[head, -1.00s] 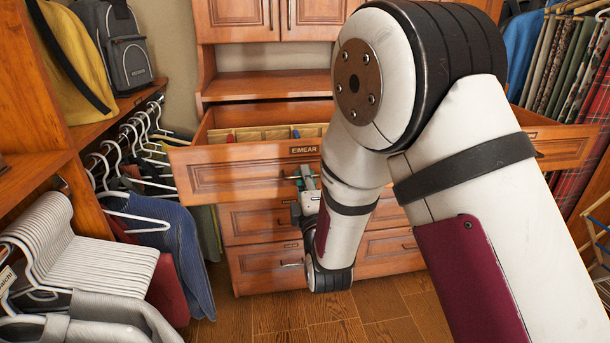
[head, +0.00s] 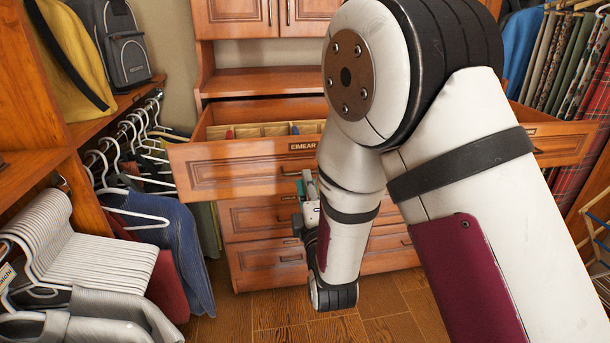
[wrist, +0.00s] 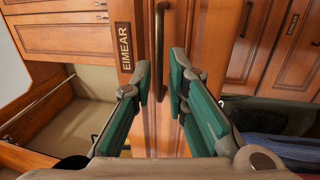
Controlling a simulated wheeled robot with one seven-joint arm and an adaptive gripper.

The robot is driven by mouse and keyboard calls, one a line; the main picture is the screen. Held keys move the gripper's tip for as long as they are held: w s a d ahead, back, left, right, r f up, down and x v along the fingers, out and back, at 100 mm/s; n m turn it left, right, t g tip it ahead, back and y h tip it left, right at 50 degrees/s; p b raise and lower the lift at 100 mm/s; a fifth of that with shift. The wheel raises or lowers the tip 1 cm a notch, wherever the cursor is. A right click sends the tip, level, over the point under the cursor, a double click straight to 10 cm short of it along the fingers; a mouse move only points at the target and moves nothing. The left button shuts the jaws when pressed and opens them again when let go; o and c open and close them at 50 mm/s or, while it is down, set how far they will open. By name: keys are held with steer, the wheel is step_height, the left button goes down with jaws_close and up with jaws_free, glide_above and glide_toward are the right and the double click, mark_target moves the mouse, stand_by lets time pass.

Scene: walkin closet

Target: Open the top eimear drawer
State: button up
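The top drawer labelled EIMEAR (head: 235,176) is pulled well out of the wooden dresser, and its divided inside shows in the head view. Its front, with the EIMEAR label (wrist: 124,46), fills the middle of the wrist view. The drawer's bar handle (wrist: 161,45) runs upright in that view. My gripper (wrist: 160,80) is open, with one green-padded finger to each side of the handle's line. The fingertips appear apart from the handle, and nothing is held. In the head view my gripper (head: 308,184) is in front of the drawer's face, partly hidden by my arm.
Lower drawers (head: 262,258) below appear shut. Another top drawer (head: 560,146) at right also looks pulled out. Hanging clothes (head: 170,250) and white hangers (head: 85,265) crowd the left, with more clothes (head: 565,70) at right. Wooden floor (head: 270,315) is clear below.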

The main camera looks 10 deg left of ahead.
steer(key=v, duration=0.8)
steer(key=shift+s, duration=0.2)
steer(key=s+d+r+m+g+h+p, duration=0.1)
steer(key=d+r+m+g+h+p, duration=0.2)
steer(key=d+r+m+g+p, duration=0.55)
steer(key=s+d+r+m+g+h, duration=0.1)
steer(key=s+d+r+m+g, duration=0.1)
steer(key=s, duration=0.8)
steer(key=s+d+r+m+g+p, duration=0.1)
steer(key=s+d+r+m+g, duration=0.1)
steer(key=s+d+r+m, duration=0.3)
steer(key=s+d+r+m+g+h+p, duration=0.1)
steer(key=s+d+m, duration=0.4)
steer(key=s, duration=1)
steer(key=d+r+g, duration=0.1)
steer(key=d+r, duration=0.1)
steer(key=d, duration=0.1)
steer(key=shift+r+m+g+h, duration=0.2)
steer(key=shift+m+g+h, duration=0.1)
steer(key=shift+m+g, duration=0.05)
